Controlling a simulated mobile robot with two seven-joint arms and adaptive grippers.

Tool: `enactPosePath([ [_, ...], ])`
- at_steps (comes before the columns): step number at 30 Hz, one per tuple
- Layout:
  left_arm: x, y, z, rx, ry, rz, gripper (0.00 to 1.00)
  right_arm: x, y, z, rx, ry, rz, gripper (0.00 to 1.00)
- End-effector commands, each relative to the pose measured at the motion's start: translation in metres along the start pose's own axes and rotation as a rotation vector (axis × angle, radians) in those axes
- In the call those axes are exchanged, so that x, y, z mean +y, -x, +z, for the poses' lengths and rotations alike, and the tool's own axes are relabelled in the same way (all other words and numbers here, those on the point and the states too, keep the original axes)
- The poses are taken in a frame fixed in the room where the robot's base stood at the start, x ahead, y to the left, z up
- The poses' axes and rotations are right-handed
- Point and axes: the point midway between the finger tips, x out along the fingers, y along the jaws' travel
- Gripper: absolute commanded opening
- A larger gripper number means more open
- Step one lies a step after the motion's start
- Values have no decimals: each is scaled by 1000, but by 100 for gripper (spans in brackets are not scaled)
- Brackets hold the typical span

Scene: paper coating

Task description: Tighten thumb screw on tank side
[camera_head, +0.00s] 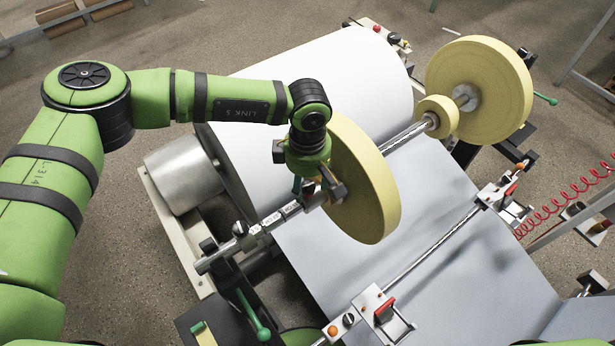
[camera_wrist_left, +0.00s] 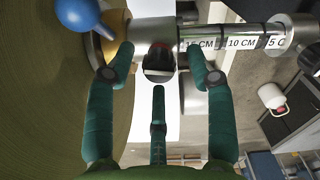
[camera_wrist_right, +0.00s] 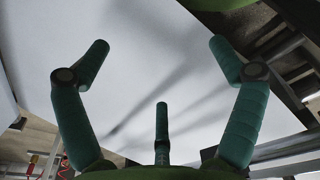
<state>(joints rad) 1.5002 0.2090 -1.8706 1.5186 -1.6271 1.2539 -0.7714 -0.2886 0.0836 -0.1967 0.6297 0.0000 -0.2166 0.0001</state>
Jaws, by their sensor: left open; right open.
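A dark thumb screw (camera_wrist_left: 158,62) with a reddish part sits on a metal collar (camera_wrist_left: 150,30) on the shaft, beside the near yellow roll (camera_head: 362,180). My left gripper (camera_head: 318,188) is over this collar in the head view. In the left wrist view its green fingers (camera_wrist_left: 158,65) are open, spread either side of the screw; I cannot tell if they touch it. The arm and hand hide the screw in the head view. My right gripper (camera_wrist_right: 155,55) is open and empty above the white sheet (camera_wrist_right: 150,110).
The shaft carries centimetre marks (camera_wrist_left: 240,42). A blue rounded thing (camera_wrist_left: 78,14) is by the collar. A big white paper roll (camera_head: 320,75) lies behind. Further yellow rolls (camera_head: 485,85) are at the far shaft end. A second rod with red-levered clamps (camera_head: 385,310) crosses the sheet.

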Motion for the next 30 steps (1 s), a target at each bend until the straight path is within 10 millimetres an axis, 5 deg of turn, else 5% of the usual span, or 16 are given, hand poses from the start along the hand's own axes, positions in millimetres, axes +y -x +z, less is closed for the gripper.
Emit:
enactPosePath([
  [3, 0, 0, 0, 0, 0, 0, 54, 1, -1, -3, 5, 0, 1, 93],
  [7, 0, 0, 0, 0, 0, 0, 2, -1, 0, 4, -8, 0, -1, 93],
  [8, 0, 0, 0, 0, 0, 0, 0, -1, 0, 7, -12, 0, -1, 93],
  [15, 0, 0, 0, 1, 0, 0, 0, -5, 0, 21, -36, 2, -6, 93],
  [30, 0, -1, -1, 2, -19, -1, 0, -9, -5, 14, -23, 2, -11, 93],
])
